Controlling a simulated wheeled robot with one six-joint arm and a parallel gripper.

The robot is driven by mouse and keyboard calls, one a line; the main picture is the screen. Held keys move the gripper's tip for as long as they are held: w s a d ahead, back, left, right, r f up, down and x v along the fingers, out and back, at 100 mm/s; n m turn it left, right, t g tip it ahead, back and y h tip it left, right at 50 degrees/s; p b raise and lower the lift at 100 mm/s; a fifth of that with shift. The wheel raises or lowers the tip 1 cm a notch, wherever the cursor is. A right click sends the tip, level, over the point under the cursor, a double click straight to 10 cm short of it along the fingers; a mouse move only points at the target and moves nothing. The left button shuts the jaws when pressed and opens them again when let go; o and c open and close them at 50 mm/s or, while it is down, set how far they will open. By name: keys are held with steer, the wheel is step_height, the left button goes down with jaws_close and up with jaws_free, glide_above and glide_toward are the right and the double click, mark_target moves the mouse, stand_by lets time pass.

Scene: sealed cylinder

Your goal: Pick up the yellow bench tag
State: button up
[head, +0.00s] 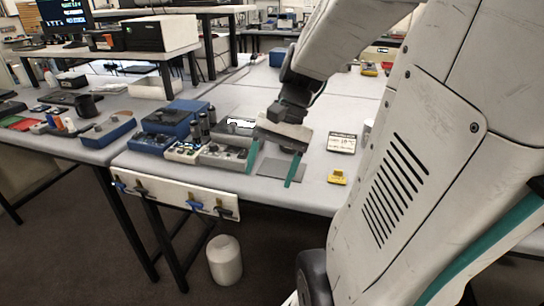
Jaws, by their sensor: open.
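The yellow bench tag (337,177) lies on the light grey bench near its front edge, right of my gripper. My gripper (269,179) hangs over the front part of the bench with its two teal fingers spread apart. Nothing shows between the fingers. The tag is clear of the fingers, with a gap of bare bench between them. I cannot tell the exact height of the fingertips above the bench.
A black-and-white card (342,143) lies behind the tag. Grey and blue instruments (222,155) stand left of my gripper. A rack with clips (175,196) hangs on the bench front. A white container (224,260) stands on the floor. My arm covers the right side.

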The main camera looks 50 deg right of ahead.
steer(key=d+f+m+t+y, duration=0.2)
steer(key=d+m, duration=0.3)
steer(key=d, duration=0.2)
steer(key=m+t, duration=0.6)
steer(key=m, duration=0.3)
glide_above(338, 177)
steer(key=s+a, duration=0.1)
steer(key=a, duration=0.3)
steer(key=shift+y, duration=0.4)
step_height(338, 177, down, 6)
steer(key=shift+s, duration=0.1)
steer(key=s+d+f+m+t, duration=0.1)
steer(key=d, duration=0.1)
steer(key=s+d+f+m+t+h, duration=0.1)
steer(key=s+d+m, duration=0.1)
steer(key=s+d+f+m+t+h, duration=0.1)
steer(key=s+d+m, duration=0.1)
steer(key=shift+s+d+f+t, duration=0.1)
steer(key=shift+d+f+t, duration=0.05)
steer(key=shift+t, duration=0.25)
steer(key=shift+f, duration=0.15)
steer(key=x, duration=0.7)
steer(key=shift+w+d, duration=0.1)
steer(key=shift+w, duration=0.25)
steer(key=shift+c, duration=0.4)
steer(key=c, duration=1)
